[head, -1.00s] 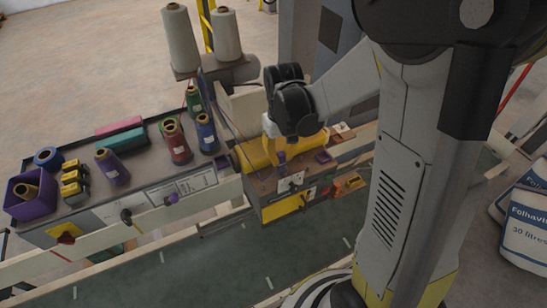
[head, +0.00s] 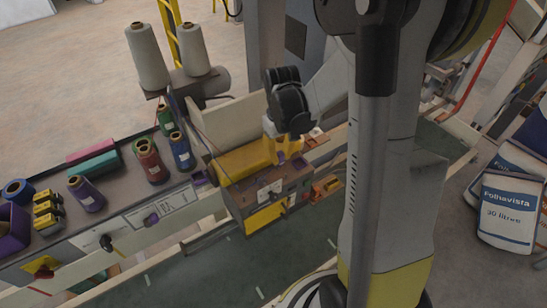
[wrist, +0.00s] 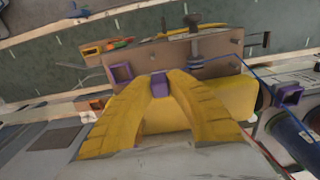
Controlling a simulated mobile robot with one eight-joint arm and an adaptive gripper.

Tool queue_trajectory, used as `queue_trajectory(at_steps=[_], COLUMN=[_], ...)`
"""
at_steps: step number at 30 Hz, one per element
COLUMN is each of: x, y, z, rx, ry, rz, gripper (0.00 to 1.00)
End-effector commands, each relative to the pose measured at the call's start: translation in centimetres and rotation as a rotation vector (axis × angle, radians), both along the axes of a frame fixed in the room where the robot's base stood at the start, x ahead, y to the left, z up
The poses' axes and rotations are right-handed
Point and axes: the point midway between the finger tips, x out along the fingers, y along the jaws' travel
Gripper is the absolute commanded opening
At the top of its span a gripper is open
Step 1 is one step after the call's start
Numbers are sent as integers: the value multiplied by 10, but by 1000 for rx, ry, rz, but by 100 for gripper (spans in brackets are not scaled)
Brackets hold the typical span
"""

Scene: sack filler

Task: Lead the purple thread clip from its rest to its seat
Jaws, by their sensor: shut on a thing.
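My gripper (wrist: 160,80) is shut on the purple thread clip (wrist: 160,88), which sits between its yellow fingertips in the wrist view. In the head view my gripper (head: 284,160) is over the yellow-topped machine box, and the clip (head: 281,157) shows small at its tips. A purple square holder (wrist: 121,73) stands open beside the left finger in the wrist view, apart from the clip. Another open purple holder (wrist: 290,95) lies farther off at right, near the blue spool; it also shows in the head view (head: 199,178). Which holder is the seat is not marked.
The machine box (head: 262,200) has a knob and levers on its front. Thread spools (head: 181,152) stand on the bench to its left. A blue line (wrist: 262,80) runs past the right finger. The green belt (head: 215,275) below is clear.

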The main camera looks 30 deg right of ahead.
Motion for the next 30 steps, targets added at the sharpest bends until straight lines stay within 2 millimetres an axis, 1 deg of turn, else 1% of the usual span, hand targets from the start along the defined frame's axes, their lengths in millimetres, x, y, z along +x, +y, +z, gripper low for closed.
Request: queue_trajectory(at_steps=[3, 9, 18, 24, 30], x=[0, 0, 0, 0, 0], y=[-10, -9, -9, -9, -9], z=[0, -20, -40, -47, -48], rx=[0, 0, 0, 0, 0], ry=[0, 0, 0, 0, 0], rz=[-2, 0, 0, 0, 0], gripper=[0, 0, 0, 0, 0])
